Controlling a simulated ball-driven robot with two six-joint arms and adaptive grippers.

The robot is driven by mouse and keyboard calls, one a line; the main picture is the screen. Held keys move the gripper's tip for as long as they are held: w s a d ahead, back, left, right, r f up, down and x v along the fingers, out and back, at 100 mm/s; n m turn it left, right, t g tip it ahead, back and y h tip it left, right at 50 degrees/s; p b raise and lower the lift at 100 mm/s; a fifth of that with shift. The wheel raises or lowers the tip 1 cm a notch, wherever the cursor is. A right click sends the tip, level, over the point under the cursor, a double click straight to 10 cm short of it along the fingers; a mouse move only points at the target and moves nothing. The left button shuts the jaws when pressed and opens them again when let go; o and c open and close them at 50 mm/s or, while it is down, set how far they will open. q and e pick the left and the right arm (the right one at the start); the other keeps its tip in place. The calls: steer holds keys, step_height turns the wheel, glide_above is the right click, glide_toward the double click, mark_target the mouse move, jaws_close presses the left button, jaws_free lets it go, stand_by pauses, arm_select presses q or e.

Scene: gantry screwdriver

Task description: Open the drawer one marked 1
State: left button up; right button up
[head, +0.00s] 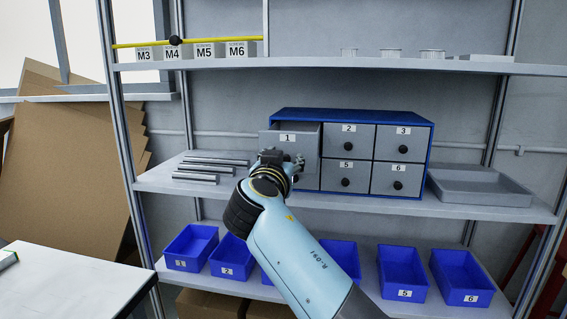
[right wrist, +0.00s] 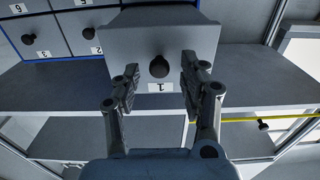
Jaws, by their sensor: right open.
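The drawer marked 1 (head: 307,134) is at the top left of the blue cabinet (head: 372,116) on the middle shelf. Its grey front stands out from the cabinet, so the drawer is partly open. In the right wrist view the picture is turned over, and the drawer front (right wrist: 163,40) fills the upper middle with its dark knob (right wrist: 159,66) and upside-down label. My right gripper (head: 283,158) is in front of this drawer. In the right wrist view its open fingers (right wrist: 159,80) stand on both sides of the knob, apart from it. My left gripper is out of view.
Closed drawers 2 (head: 348,139), 3 (head: 403,143), 5 (head: 346,174) and 6 (head: 398,179) are beside and below. Metal rods (head: 208,170) lie left of the cabinet; a grey tray (head: 480,200) is right. Blue bins (head: 402,273) stand on the lower shelf.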

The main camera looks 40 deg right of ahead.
step_height(320, 180, up, 10)
steer(key=shift+f, duration=0.25)
stand_by(0.5)
